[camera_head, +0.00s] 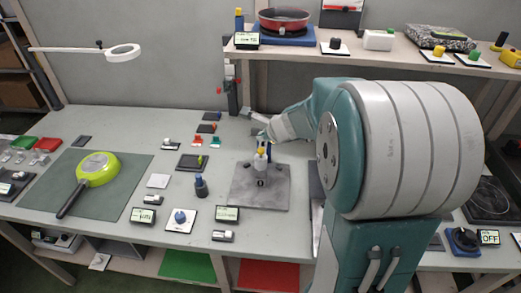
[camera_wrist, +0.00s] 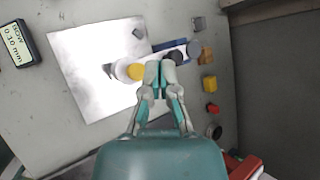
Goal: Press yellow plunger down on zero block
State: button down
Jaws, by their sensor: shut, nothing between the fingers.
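The yellow plunger (camera_head: 261,151) tops a small white cylinder (camera_head: 261,163) on a grey plate (camera_head: 275,198). A dark round mark shows on the plate in front of it. In the wrist view the yellow plunger (camera_wrist: 136,71) and white cylinder (camera_wrist: 121,70) lie just left of my fingertips. My gripper (camera_wrist: 163,68) is shut and empty, beside the yellow cap; I cannot tell whether it touches. In the head view my gripper (camera_head: 262,139) is small and partly hard to make out, above and behind the cap. I cannot clearly pick out the zero block.
A blue bar with dark knobs (camera_wrist: 176,57) lies close to my fingers. A display (camera_wrist: 15,43) stands at the left.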

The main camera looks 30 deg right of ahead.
jog(key=shift+r, duration=1.4)
jog(key=shift+a, duration=0.1)
jog(key=s+a+r+n+g, duration=0.1)
jog(key=s+a+r+n, duration=0.1)
jog(key=s+a+n, duration=0.6)
jog(key=s+a+r+n+g, duration=0.2)
jog(key=s+a+r+n, duration=0.1)
jog(key=s+a+n, duration=0.5)
jog(key=s+d+n+h, duration=0.1)
jog(key=s+n, duration=0.8)
jog(key=shift+d+f+g, duration=0.15)
jog(key=shift+f+g, duration=0.15)
jog(key=shift+f, duration=0.15)
